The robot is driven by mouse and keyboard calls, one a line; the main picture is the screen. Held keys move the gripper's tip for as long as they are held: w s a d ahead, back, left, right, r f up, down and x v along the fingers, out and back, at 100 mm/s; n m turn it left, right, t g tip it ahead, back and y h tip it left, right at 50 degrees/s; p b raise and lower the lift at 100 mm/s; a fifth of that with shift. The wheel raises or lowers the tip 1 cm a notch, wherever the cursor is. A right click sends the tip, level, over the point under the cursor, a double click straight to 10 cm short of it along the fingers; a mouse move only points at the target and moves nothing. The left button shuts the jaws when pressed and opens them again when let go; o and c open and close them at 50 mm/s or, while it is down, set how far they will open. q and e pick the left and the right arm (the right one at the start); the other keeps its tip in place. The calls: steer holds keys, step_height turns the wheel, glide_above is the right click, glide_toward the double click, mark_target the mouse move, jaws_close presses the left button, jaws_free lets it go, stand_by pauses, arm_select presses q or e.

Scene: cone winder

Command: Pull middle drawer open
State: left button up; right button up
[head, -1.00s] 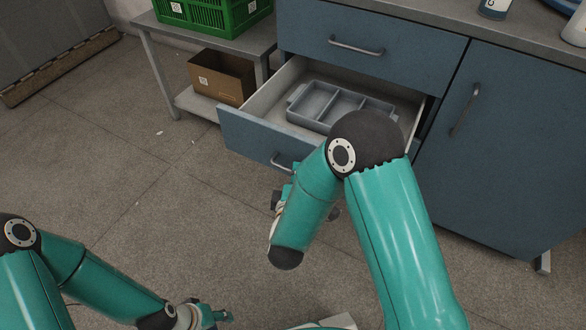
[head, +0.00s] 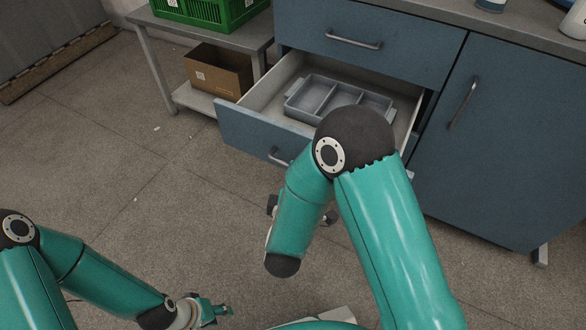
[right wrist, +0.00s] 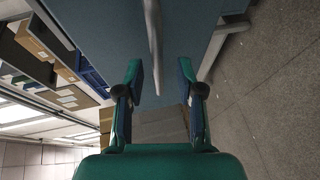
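The middle drawer (head: 245,137) of the blue cabinet stands open, its front pulled well out. Its metal handle (head: 277,156) shows partly beside my right arm. Inside lies a grey tray with compartments (head: 310,95). My right gripper (head: 301,211) is mostly hidden behind my arm in the head view, in front of and below the drawer front. In the right wrist view (right wrist: 160,75) its fingers are open, with a handle bar (right wrist: 153,40) in line with the gap, not gripped. My left gripper (head: 215,312) is low at the left, away from the cabinet, too small to read.
The closed top drawer (head: 370,40) is above, and a closed cabinet door (head: 500,140) is to the right. A side table holds a green crate (head: 210,10), with a cardboard box (head: 218,70) on its lower shelf. The floor at left is clear.

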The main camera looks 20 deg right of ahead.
steer(key=shift+v, duration=2.35)
step_height(320, 180, down, 15)
steer(key=s+m+g+y, duration=0.3)
steer(key=m+g+y, duration=0.2)
steer(key=m+g, duration=0.15)
steer(key=s+f+m+g+y, duration=0.5)
steer(key=s+f+m+g, duration=0.25)
steer(key=s, duration=0.55)
step_height(320, 180, up, 30)
steer(key=p, duration=3)
steer(key=shift+s+m, duration=0.35)
steer(key=shift+m, duration=0.05)
